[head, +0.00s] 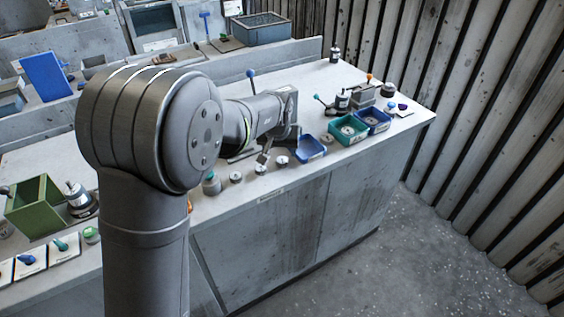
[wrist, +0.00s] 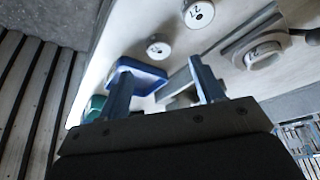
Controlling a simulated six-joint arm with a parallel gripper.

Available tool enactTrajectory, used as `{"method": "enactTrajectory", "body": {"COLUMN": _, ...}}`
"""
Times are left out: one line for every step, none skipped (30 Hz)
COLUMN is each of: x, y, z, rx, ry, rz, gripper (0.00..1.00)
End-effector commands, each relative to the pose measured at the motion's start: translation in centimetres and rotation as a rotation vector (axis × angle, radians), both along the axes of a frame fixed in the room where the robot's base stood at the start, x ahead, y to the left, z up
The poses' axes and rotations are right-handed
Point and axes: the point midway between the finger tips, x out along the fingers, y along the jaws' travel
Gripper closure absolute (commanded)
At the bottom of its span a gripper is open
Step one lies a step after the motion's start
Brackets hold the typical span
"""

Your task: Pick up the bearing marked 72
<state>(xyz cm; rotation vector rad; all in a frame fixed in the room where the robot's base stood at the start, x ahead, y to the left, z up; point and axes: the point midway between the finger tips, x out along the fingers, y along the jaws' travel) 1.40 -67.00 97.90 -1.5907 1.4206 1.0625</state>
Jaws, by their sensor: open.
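My gripper (wrist: 160,70) is open, with nothing between its two fingers in the wrist view. In the head view my gripper (head: 265,155) is above the bench's front edge, just behind a row of small round parts. Two pale round bearings lie beyond the fingertips in the wrist view: a nearer one (wrist: 160,48) and one at the top edge (wrist: 198,13). The top one carries dark digits that may be an upside-down 72; I cannot be sure. The nearer one's mark is too small to read. Round parts (head: 236,177) also show in the head view, unreadable.
A blue tray (head: 310,158) is right of my gripper; it shows behind the left finger (wrist: 150,70). A green tray (head: 334,136) and another blue tray (head: 384,128) stand farther right. A larger labelled round part (wrist: 264,57) sits right of the fingers in the wrist view.

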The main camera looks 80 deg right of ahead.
Motion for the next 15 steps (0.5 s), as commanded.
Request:
{"method": "enactTrajectory", "body": {"x": 0.0, "y": -0.3, "z": -0.7, "rx": 0.002, "ry": 0.0, "rz": 0.0, "gripper": 0.39}}
{"method": "enactTrajectory", "body": {"x": 0.1, "y": -0.4, "z": -1.0, "rx": 0.002, "ry": 0.0, "rz": 0.0, "gripper": 0.39}}
{"method": "enactTrajectory", "body": {"x": 0.1, "y": -0.5, "z": -1.3, "rx": 0.001, "ry": 0.0, "rz": 0.0, "gripper": 0.39}}
{"method": "enactTrajectory", "body": {"x": 0.1, "y": -0.6, "z": -1.5, "rx": 0.001, "ry": 0.0, "rz": 0.0, "gripper": 0.39}}
{"method": "enactTrajectory", "body": {"x": 0.1, "y": -0.7, "z": -1.7, "rx": 0.001, "ry": 0.0, "rz": 0.0, "gripper": 0.39}}
{"method": "enactTrajectory", "body": {"x": 0.1, "y": -0.7, "z": -1.8, "rx": 0.0, "ry": 0.0, "rz": 0.0, "gripper": 0.39}}
{"method": "enactTrajectory", "body": {"x": 0.1, "y": -0.8, "z": -2.0, "rx": 0.0, "ry": 0.0, "rz": 0.0, "gripper": 0.39}}
{"method": "enactTrajectory", "body": {"x": 0.1, "y": -0.9, "z": -2.1, "rx": 0.001, "ry": 0.0, "rz": 0.0, "gripper": 0.39}}
{"method": "enactTrajectory", "body": {"x": 0.1, "y": -1.1, "z": -2.5, "rx": 0.001, "ry": 0.0, "rz": 0.0, "gripper": 0.39}}
{"method": "enactTrajectory", "body": {"x": 0.1, "y": -1.2, "z": -2.8, "rx": 0.001, "ry": 0.0, "rz": 0.0, "gripper": 0.39}}
{"method": "enactTrajectory", "body": {"x": 0.1, "y": -1.4, "z": -3.1, "rx": 0.002, "ry": 0.0, "rz": 0.0, "gripper": 0.39}}
{"method": "enactTrajectory", "body": {"x": 0.1, "y": -1.7, "z": -3.7, "rx": 0.003, "ry": 0.0, "rz": 0.0, "gripper": 0.39}}
{"method": "enactTrajectory", "body": {"x": 0.1, "y": -1.9, "z": -4.1, "rx": 0.002, "ry": 0.0, "rz": 0.0, "gripper": 0.39}}
{"method": "enactTrajectory", "body": {"x": 0.1, "y": -2.1, "z": -4.5, "rx": 0.002, "ry": 0.0, "rz": 0.0, "gripper": 0.39}}
{"method": "enactTrajectory", "body": {"x": 0.1, "y": -2.3, "z": -5.0, "rx": 0.002, "ry": 0.0, "rz": 0.0, "gripper": 0.39}}
